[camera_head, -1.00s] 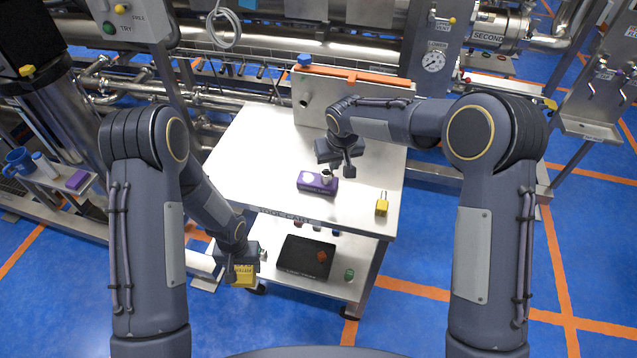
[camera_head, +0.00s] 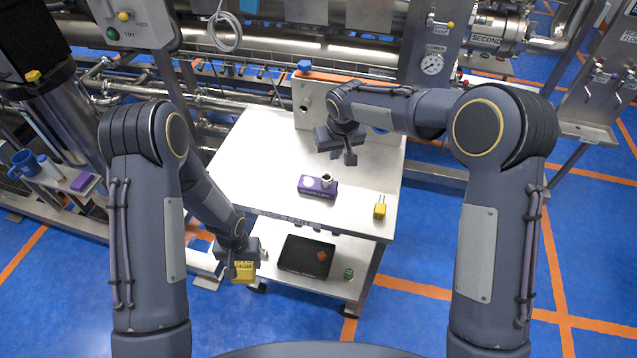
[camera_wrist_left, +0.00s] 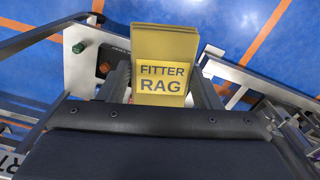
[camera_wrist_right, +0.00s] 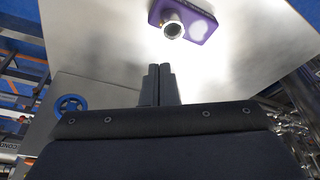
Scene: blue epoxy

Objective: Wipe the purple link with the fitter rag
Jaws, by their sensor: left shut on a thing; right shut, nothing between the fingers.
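The purple link (camera_head: 325,188) lies on the steel cart top (camera_head: 250,165), with a pale patch on its left part and a metal ring standing on it. It also shows in the right wrist view (camera_wrist_right: 183,20). My left gripper (camera_head: 240,266) is shut on the yellow fitter rag (camera_head: 243,272), off the cart's front left corner and below its top. The rag's label reads "FITTER RAG" in the left wrist view (camera_wrist_left: 162,80). My right gripper (camera_head: 350,158) is shut and empty, above the cart top behind the link and apart from it.
A yellow padlock-like item (camera_head: 380,208) stands near the top's right edge. An upright plate (camera_head: 308,105) stands at the back of the cart. The lower shelf holds a black mat (camera_head: 306,257) and a green item (camera_head: 348,274). The left of the top is clear.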

